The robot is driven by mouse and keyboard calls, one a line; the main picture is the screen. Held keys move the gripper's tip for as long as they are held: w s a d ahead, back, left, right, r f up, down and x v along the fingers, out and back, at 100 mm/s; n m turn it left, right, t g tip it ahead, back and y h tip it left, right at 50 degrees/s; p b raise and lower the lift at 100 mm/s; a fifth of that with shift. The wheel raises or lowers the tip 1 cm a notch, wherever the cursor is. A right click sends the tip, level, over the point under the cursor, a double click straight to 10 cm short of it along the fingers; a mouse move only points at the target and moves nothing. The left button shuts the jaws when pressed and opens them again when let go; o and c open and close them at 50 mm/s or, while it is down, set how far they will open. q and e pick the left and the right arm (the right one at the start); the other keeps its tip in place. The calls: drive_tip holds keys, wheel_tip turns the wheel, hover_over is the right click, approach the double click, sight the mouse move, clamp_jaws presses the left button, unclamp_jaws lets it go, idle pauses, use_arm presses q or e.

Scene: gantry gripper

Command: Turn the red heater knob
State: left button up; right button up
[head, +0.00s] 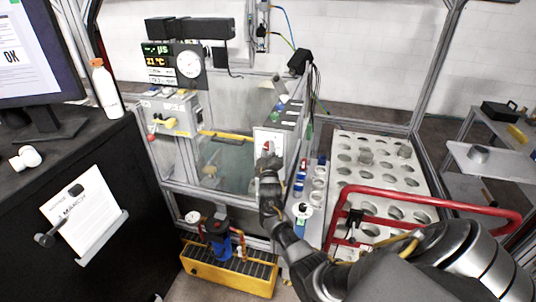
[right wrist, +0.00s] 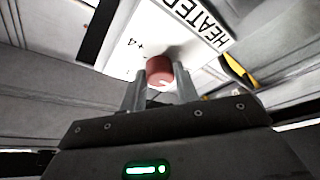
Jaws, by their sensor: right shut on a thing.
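The red heater knob (right wrist: 160,70) shows in the right wrist view on a white panel (right wrist: 135,45) lettered HEATER. My right gripper (right wrist: 160,88) has its two fingers on either side of the knob and is shut on it. A pale mark shows on the knob's face. In the head view the knob (head: 267,147) is a small red spot on the white panel, just above my right gripper (head: 268,162), which partly covers it. My left gripper is in neither view.
A clear-walled tank (head: 225,165) stands left of the panel. A rack with round holes (head: 375,150) and a red tubular rail (head: 430,197) are at the right, the rail close to my right arm. A yellow tray (head: 230,275) is below. A dark desk (head: 75,180) is at the left.

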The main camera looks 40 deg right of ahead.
drive_tip(key=m+h+b, duration=0.1)
drive_tip(key=m+b, duration=0.2)
drive_tip(key=m+g+h+b, duration=0.1)
drive_tip(key=m+h+b, duration=0.1)
drive_tip(key=m+b, duration=0.2)
drive_tip(key=m+g+h+b, duration=0.1)
drive_tip(key=m+b, duration=0.2)
drive_tip(key=shift+w+a+f+m+h, duration=0.2)
drive_tip(key=shift+f+m+h, duration=0.1)
drive_tip(key=shift+f+m, duration=0.1)
drive_tip(key=m+g+h+b, duration=0.1)
drive_tip(key=m+b, duration=0.1)
drive_tip(key=shift+m+g, duration=0.3)
drive_tip(key=shift+r+m+b, duration=0.15)
drive_tip(key=shift+m+b, duration=0.25)
drive_tip(key=shift+b, duration=0.1)
drive_tip(key=shift+m+g, duration=0.3)
drive_tip(key=shift+m, duration=0.1)
drive_tip(key=shift+r, duration=0.1)
drive_tip(key=o, duration=1)
drive_tip(key=shift+c, duration=0.2)
